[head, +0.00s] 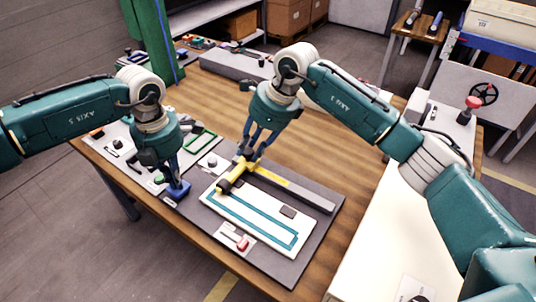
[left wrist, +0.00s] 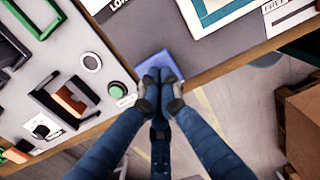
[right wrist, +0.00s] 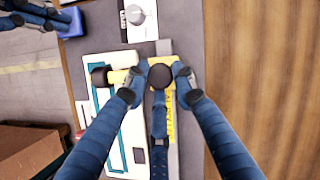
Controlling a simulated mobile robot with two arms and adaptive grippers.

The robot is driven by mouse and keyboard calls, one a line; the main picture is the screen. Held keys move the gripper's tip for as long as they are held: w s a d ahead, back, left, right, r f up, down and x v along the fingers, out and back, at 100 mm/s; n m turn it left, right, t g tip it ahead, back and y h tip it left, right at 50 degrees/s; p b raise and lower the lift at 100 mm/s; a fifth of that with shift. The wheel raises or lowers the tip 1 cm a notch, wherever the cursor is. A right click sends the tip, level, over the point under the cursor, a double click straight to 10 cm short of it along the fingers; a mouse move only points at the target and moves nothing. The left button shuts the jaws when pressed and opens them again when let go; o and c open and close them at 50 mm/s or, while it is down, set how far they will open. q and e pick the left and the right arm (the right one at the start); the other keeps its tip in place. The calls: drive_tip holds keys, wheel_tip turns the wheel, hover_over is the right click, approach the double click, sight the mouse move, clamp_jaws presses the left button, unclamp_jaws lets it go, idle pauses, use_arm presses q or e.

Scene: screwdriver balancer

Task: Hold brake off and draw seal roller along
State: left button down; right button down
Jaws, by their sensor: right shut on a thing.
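The seal roller is a yellow carriage (head: 236,174) with a black roller at its front end; it lies across the far-left end of a white panel with a teal outline (head: 262,232). My right gripper (head: 248,152) is shut on its dark round knob (right wrist: 161,76), one finger on each side. A grey rail with a yellow strip (head: 290,188) runs beside the panel. My left gripper (head: 176,180) has its fingertips together, with the tips down at a blue pad (head: 181,193), also in the left wrist view (left wrist: 160,60). Whether they press it is hard to tell.
A red lever (head: 241,243) sits on a small plate at the mat's front edge. A board with a green frame (head: 200,140), knobs and a green button lies left of the mat. Bare wooden tabletop (head: 330,150) lies to the right of the rail.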

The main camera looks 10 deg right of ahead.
drive_tip(key=shift+w+a+r, duration=0.15)
drive_tip(key=shift+w+a, duration=0.1)
drive_tip(key=shift+a, duration=0.05)
use_arm(q)
drive_tip(key=shift+s+d, duration=0.1)
drive_tip(key=shift+d, duration=0.05)
use_arm(e)
drive_tip(key=shift+r, duration=0.1)
drive_tip(key=c, duration=1.4)
unclamp_jaws()
drive_tip(key=shift+w+a, duration=0.1)
use_arm(q)
drive_tip(key=shift+a, duration=0.25)
use_arm(e)
drive_tip(key=shift+a, duration=0.1)
drive_tip(key=v, duration=1.1)
drive_tip(key=shift+d+r, duration=0.25)
drive_tip(key=shift+r, duration=0.1)
use_arm(q)
drive_tip(key=shift+r+p, duration=1.8)
drive_tip(key=shift+r, duration=1.75)
use_arm(e)
drive_tip(key=shift+r, duration=1.75)
